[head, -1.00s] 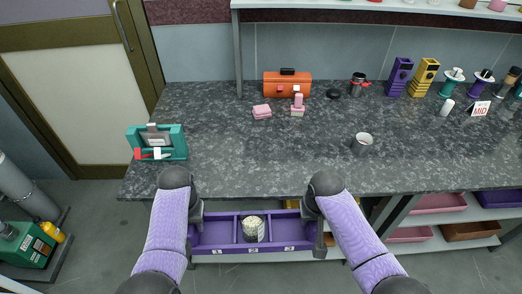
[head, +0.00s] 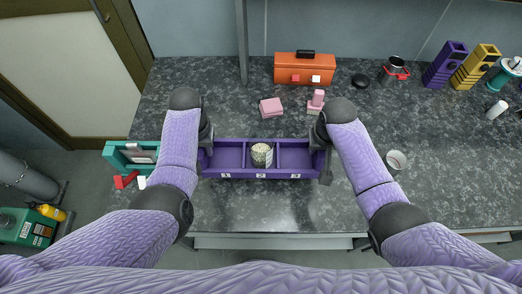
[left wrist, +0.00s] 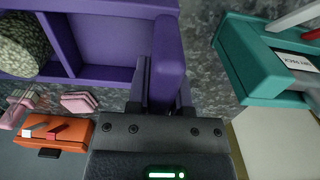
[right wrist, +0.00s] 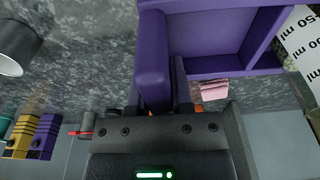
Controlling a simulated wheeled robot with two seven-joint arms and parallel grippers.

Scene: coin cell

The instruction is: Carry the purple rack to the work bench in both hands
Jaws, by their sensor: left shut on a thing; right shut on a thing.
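The purple rack (head: 232,158) has three compartments numbered 1, 2 and 3. It is over the dark speckled work bench (head: 260,212); whether it touches the top I cannot tell. A beaker with pale contents (head: 262,154) stands in the middle compartment; the outer two look empty. My left gripper (head: 206,150) is shut on the rack's left end, and the end wall shows between its fingers in the left wrist view (left wrist: 168,95). My right gripper (head: 320,150) is shut on the rack's right end, also seen in the right wrist view (right wrist: 155,95).
A teal holder (head: 118,155) is at the bench's left edge. A metal cup (head: 396,161) stands to the right.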

